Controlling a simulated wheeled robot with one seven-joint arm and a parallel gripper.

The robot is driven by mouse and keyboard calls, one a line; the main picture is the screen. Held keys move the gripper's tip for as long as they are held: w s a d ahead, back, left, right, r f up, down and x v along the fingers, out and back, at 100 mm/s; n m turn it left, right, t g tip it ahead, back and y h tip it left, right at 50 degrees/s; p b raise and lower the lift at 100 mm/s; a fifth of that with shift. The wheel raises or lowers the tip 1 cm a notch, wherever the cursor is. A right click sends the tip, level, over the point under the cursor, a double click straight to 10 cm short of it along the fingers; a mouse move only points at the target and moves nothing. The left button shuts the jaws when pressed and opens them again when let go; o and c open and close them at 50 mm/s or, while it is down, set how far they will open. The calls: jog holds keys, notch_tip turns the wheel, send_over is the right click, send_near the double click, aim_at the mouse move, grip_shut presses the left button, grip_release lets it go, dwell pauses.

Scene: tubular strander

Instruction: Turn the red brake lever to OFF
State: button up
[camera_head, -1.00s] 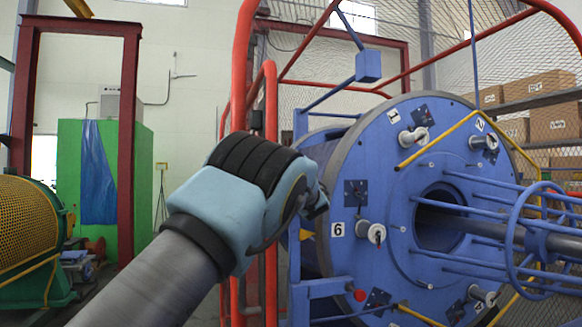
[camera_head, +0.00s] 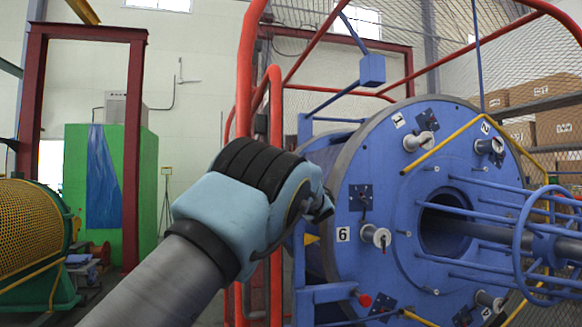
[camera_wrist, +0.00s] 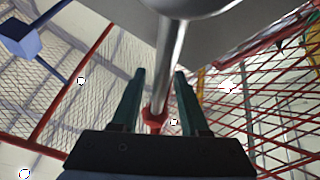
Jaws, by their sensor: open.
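My gripper (camera_head: 322,207) is in front of the left rim of the big blue round plate (camera_head: 400,270) in the head view, partly hidden by my wrist. In the wrist view my gripper (camera_wrist: 160,85) shows two teal fingers, spread apart. A shiny metal rod (camera_wrist: 168,65) runs down between them to a small red piece (camera_wrist: 154,118). I cannot tell whether the fingers touch the rod, or whether this is the brake lever. In the head view a small red knob (camera_head: 365,300) sits low at the plate's left edge. No OFF mark is readable.
A red tube frame (camera_head: 275,120) with wire mesh stands close behind my wrist. Yellow bars (camera_head: 440,140) and blue rods (camera_head: 480,205) project from the plate. A green cabinet (camera_head: 145,190) and a yellow mesh drum (camera_head: 25,230) are at left, boxes (camera_head: 550,125) at right.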

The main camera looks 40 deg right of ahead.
jog(key=shift+s, duration=0.1)
jog(key=b+v, duration=0.3)
jog(key=v, duration=0.7)
jog(key=shift+s+f, duration=0.15)
jog(key=shift+s, duration=0.1)
jog(key=shift+s+a, duration=0.1)
